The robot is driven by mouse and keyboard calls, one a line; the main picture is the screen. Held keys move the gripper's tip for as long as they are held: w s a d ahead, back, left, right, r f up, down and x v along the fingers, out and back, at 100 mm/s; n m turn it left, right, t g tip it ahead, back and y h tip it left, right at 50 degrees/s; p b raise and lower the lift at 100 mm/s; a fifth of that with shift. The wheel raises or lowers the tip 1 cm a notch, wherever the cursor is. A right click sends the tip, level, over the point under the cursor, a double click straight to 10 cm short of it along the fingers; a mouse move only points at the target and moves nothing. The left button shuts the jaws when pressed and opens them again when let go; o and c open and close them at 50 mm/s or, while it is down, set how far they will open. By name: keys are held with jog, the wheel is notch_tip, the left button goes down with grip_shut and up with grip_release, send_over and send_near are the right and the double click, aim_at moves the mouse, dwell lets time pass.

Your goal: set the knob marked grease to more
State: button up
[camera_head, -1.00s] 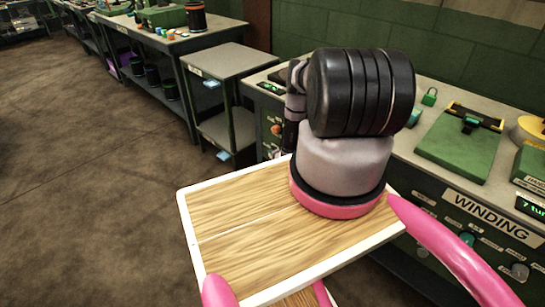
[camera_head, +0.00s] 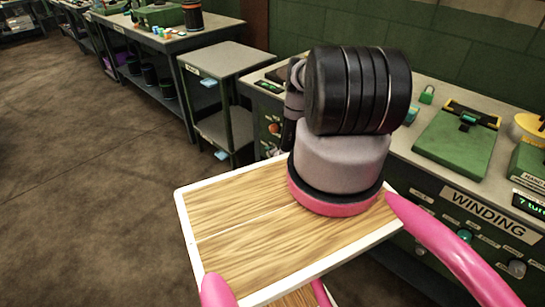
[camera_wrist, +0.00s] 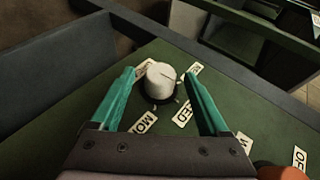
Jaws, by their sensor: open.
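A pale grey knob (camera_wrist: 160,82) with a dark base stands on a green panel (camera_wrist: 75,150) in the wrist view. Small white labels surround it, turned and partly covered. I cannot read grease or more on them. A light mark shows on the knob's top, but its exact setting is hard to tell. My gripper (camera_wrist: 160,76) has two teal fingers, spread open on either side of the knob, with visible gaps to it. In the head view my arm hides the gripper and this knob.
An orange knob (camera_wrist: 281,172) sits at the wrist view's lower right. A grey shelf cart (camera_head: 228,62) stands left. Floor is clear at left.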

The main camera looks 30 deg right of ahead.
jog(key=v, duration=1)
